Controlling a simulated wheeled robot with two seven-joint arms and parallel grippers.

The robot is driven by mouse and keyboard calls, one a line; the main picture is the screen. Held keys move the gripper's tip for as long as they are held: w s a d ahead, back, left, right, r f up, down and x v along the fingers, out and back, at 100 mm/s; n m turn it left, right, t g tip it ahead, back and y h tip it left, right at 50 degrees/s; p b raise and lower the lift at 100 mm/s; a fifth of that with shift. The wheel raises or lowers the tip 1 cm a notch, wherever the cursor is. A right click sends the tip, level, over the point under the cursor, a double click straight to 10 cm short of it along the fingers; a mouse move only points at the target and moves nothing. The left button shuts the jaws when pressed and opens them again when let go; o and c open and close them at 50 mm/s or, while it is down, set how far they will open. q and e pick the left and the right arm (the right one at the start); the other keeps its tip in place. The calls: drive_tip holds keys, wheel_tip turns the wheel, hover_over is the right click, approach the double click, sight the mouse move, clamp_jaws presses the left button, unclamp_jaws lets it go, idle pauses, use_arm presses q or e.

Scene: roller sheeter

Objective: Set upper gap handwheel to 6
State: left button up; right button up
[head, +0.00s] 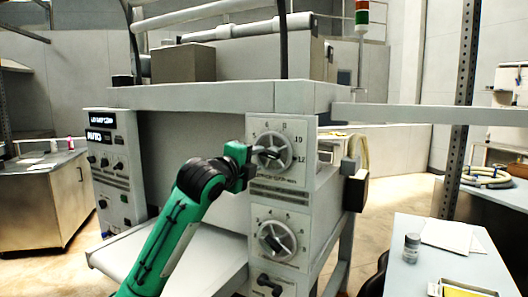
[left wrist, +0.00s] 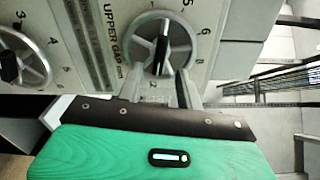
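The upper gap handwheel (head: 273,150) is a round silver wheel with a dark bar handle on the upper front panel. Its scale shows numbers including 10 and 12 at the right. In the left wrist view the handwheel (left wrist: 162,45) is beside the printed words "UPPER GAP", with its black handle close to upright in the picture. My left gripper (head: 266,153) is at the front of this wheel. In the left wrist view its fingers (left wrist: 160,75) stand apart, near the wheel's rim; contact cannot be told. The exact reading is unclear. My right gripper is not in view.
A similar lower handwheel (head: 277,240) sits below, with a black knob (head: 269,284) under it. A control panel (head: 112,165) is at the machine's left. A side table (head: 440,265) with a small jar (head: 411,248) stands at the right.

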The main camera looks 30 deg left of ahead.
sight(267, 155)
use_arm(q)
drive_tip(key=shift+w+a+p, duration=0.1)
drive_tip(key=shift+w+p, duration=0.35)
drive_tip(key=shift+w, duration=1.95)
clamp_jaws()
